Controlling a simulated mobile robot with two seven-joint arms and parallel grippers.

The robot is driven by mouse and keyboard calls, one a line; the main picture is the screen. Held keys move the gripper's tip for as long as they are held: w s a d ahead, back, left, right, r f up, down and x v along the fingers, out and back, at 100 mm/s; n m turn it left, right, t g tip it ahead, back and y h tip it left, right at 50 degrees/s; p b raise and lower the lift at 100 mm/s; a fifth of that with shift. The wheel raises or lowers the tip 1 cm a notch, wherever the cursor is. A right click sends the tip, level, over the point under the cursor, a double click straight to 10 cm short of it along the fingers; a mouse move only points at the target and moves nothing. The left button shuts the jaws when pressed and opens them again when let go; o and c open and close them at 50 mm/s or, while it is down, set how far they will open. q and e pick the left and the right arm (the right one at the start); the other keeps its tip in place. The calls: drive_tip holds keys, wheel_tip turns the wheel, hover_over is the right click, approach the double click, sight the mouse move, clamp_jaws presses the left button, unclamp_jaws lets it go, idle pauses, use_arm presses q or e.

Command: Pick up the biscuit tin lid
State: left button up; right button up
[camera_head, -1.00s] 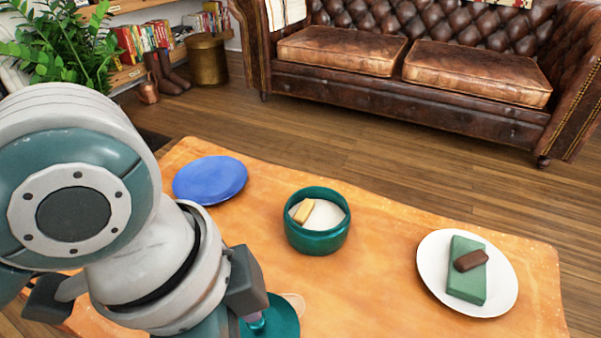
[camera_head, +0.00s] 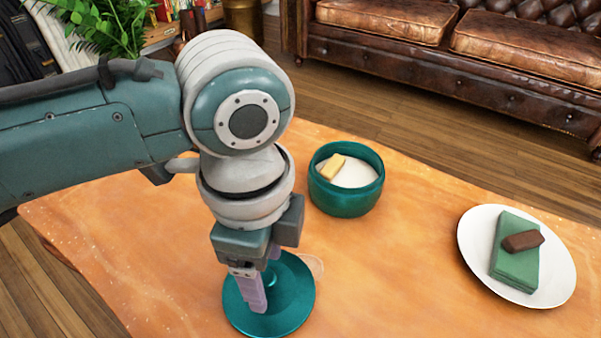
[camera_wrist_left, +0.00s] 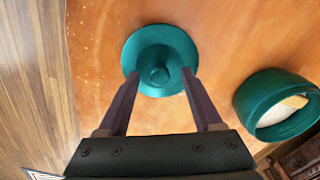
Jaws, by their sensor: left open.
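The biscuit tin lid (camera_head: 298,306) is a teal disc with a round raised knob, lying flat on the orange table (camera_head: 400,270). My left gripper (camera_head: 264,288) is above it, pointing down, with its lavender fingers partly covering it in the head view. In the left wrist view, the lid (camera_wrist_left: 141,46) lies beyond the open fingertips (camera_wrist_left: 160,73), and its knob (camera_wrist_left: 159,75) appears between them. The gripper is empty. The teal biscuit tin (camera_head: 345,199) stands open behind and right of the lid; it also shows in the left wrist view (camera_wrist_left: 248,105). My right gripper is out of view.
A yellow biscuit (camera_head: 332,167) lies in the pale inside of the tin. A white plate (camera_head: 476,240) at the right holds a green block (camera_head: 514,262) with a brown bar (camera_head: 523,241) on top. The table between tin and plate is clear.

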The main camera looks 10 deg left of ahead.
use_arm(q)
wheel_tip(320, 180, down, 2)
drive_tip(key=shift+s+f+b, duration=0.1)
drive_tip(key=shift+b, duration=0.2)
clamp_jaws()
idle(0.3)
